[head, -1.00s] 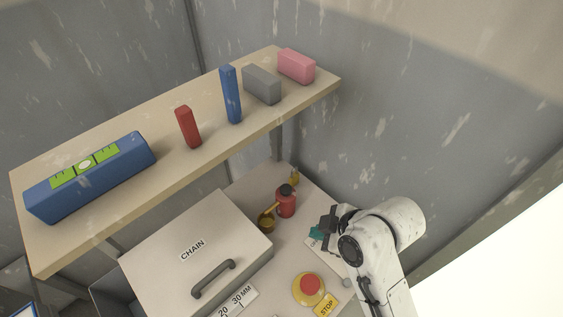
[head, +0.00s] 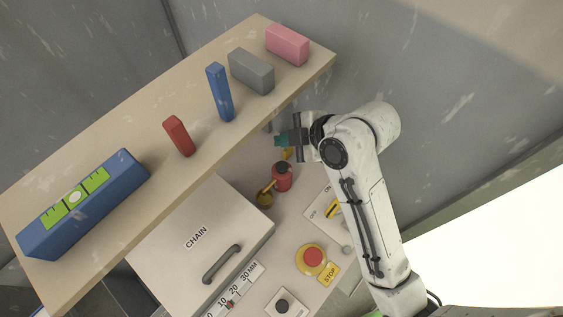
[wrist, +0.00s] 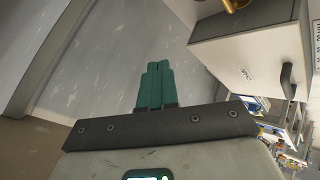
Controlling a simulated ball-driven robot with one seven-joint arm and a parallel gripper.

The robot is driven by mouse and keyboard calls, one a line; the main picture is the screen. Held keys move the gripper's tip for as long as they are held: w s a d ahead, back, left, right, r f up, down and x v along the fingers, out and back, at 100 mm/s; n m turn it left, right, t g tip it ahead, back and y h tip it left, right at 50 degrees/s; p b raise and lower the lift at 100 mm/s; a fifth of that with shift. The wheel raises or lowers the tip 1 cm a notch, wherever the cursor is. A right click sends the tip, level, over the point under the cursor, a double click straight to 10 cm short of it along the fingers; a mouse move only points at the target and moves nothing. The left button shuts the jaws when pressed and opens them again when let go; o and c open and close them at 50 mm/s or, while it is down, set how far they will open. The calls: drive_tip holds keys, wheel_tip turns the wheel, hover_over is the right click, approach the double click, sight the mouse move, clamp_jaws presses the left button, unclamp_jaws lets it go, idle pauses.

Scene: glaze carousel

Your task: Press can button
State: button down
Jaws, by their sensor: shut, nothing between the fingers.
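My gripper (head: 281,140) is shut and empty, with green fingertips pointing left in the head view. Its fingers (wrist: 155,85) lie together in the wrist view, in front of bare grey wall. A red can (head: 282,178) with a dark top stands on the lower surface, just below my gripper in the head view. My gripper appears apart from it. A black round button (head: 282,305) sits on a white plate near the bottom edge. A red button (head: 313,257) on a yellow base has a STOP label beside it. I cannot tell which button belongs to the can.
A shelf (head: 95,140) bears a blue level, red, blue, grey and pink blocks. A box marked CHAIN (head: 165,240) with a handle stands below it. A brass cup (head: 265,197) is beside the can. An ON/OFF switch plate (head: 317,211) lies near my arm.

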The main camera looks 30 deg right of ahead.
drive_tip(key=b, duration=0.7)
hover_over(285, 168)
wheel_tip(285, 168, down, 8)
drive_tip(key=shift+r, duration=0.15)
drive_tip(key=shift+f, duration=0.55)
idle(1.2)
drive_tip(key=shift+f+b, duration=0.35)
drive_tip(key=shift+f, duration=0.05)
drive_tip(key=shift+f+b, duration=0.3)
drive_tip(key=shift+f, duration=0.25)
idle(0.7)
drive_tip(key=shift+r, duration=0.1)
drive_tip(key=shift+r+p, duration=0.9)
drive_tip(key=shift+p, duration=0.05)
